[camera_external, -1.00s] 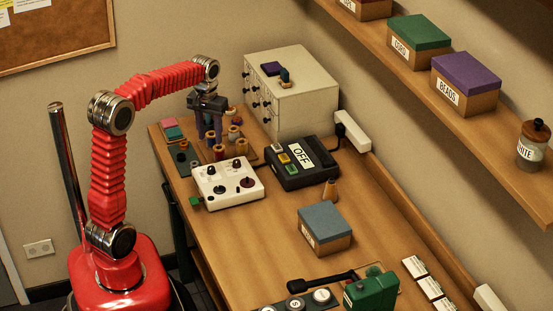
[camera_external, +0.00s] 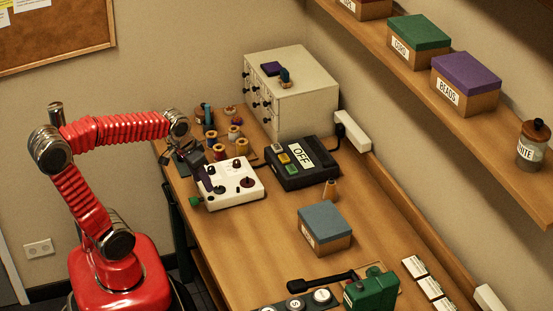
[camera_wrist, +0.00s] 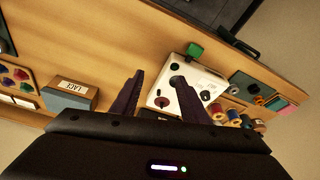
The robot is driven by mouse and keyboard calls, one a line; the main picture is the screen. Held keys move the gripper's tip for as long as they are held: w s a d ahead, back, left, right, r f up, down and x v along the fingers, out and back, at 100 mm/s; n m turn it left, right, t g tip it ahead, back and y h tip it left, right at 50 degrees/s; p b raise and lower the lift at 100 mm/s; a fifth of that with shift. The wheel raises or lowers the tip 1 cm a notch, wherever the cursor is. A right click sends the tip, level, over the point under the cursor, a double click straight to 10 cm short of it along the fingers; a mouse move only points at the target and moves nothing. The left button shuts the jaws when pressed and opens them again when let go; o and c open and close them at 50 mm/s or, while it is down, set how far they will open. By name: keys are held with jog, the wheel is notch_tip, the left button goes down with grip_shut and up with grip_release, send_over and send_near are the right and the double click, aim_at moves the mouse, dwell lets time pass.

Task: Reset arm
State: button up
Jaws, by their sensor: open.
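My gripper (camera_external: 205,178) hangs at the end of my red arm, near the left corner of the white control box (camera_external: 231,183) in the external view. In the wrist view my gripper (camera_wrist: 157,76) shows two dark fingers spread apart with nothing between them. The white control box (camera_wrist: 188,100) with dark knobs and a green part lies beyond and to the right of the fingers. Whether the gripper touches the box cannot be told.
Several thread spools (camera_external: 233,134) stand behind the white box. A black device marked OFF (camera_external: 301,163) sits to its right, and a cream drawer cabinet (camera_external: 300,98) behind. A blue-lidded box (camera_external: 325,227) and green machine (camera_external: 371,290) are nearer.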

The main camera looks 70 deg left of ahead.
jog(key=s+d+r+m+t, duration=0.1)
jog(key=s+d+m+t, duration=0.1)
jog(key=s+d, duration=0.3)
jog(key=shift+d+r+m+h, duration=0.4)
jog(key=shift+d+m, duration=0.2)
jog(key=shift+d, duration=1.4)
